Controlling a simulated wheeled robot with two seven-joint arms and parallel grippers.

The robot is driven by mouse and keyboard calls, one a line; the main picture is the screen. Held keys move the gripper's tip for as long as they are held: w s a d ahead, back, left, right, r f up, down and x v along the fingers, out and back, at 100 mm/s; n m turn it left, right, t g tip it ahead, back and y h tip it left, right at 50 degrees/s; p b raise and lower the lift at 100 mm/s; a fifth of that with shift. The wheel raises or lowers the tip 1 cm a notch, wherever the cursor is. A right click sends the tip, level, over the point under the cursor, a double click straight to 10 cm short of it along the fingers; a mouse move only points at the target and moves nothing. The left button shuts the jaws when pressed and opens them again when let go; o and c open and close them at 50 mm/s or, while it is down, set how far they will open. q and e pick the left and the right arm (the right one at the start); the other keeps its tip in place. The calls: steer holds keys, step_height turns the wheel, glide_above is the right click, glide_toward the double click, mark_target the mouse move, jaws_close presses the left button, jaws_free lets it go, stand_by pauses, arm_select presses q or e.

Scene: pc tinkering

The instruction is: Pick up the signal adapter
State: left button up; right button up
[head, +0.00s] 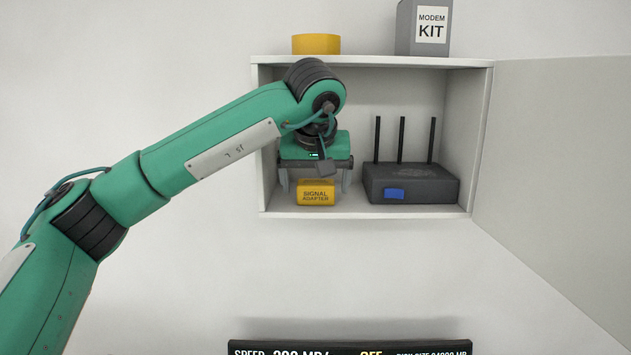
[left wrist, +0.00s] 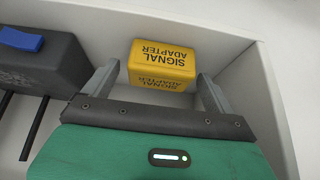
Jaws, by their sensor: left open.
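The signal adapter (head: 316,192) is a small yellow box with dark lettering, resting on the floor of a white wall cabinet, at its left end. It also shows in the left wrist view (left wrist: 160,66), between and just beyond my fingers. My left gripper (head: 314,188) reaches into the cabinet from above and behind the adapter in the head view. Its two grey fingers are spread wide, one on each side of the box, with gaps visible in the left wrist view (left wrist: 157,80). Nothing is held. My right gripper is not in view.
A dark router (head: 412,184) with three antennas and a blue block (head: 394,193) on its front stands right of the adapter. The cabinet (head: 375,214) has its door (head: 560,170) open to the right. A yellow object (head: 316,44) and a modem kit box (head: 423,27) stand on top.

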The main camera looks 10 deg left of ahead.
arm_select(q)
steer(key=shift+w+f, duration=0.2)
steer(key=shift+f, duration=0.25)
steer(key=c, duration=1.1)
steer(key=shift+r, duration=0.1)
